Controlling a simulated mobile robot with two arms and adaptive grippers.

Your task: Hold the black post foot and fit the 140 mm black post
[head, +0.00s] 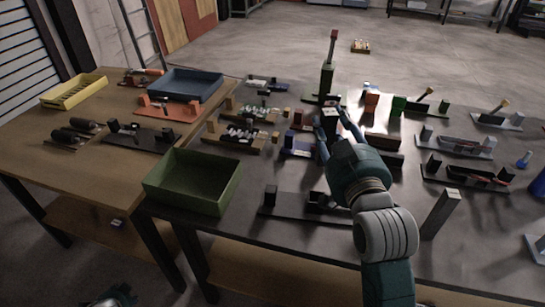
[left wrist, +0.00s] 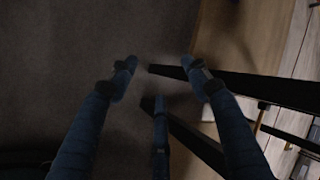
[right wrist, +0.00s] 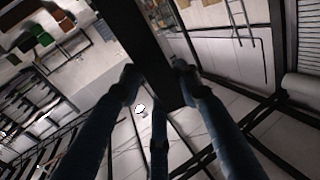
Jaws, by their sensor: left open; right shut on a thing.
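My right gripper (head: 334,122) is over the dark table, its fingers closed around a dark bar. The right wrist view shows this black post (right wrist: 150,50) as a long, straight, dark bar between the fingertips (right wrist: 158,72). My left gripper (head: 112,297) is low at the bottom left, in front of the tables. In the left wrist view its fingers (left wrist: 165,80) are spread and empty, over the dark floor and table legs. I cannot tell which small black block is the post foot; black blocks (head: 271,194) stand on a black tray (head: 290,207) near the front edge.
A green bin (head: 192,182) stands at the dark table's left front corner. A green post (head: 327,78) with a red top rises behind my right gripper. A grey upright block (head: 440,214) stands to its right. Parts trays crowd the table; the wooden table holds a blue bin (head: 186,84).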

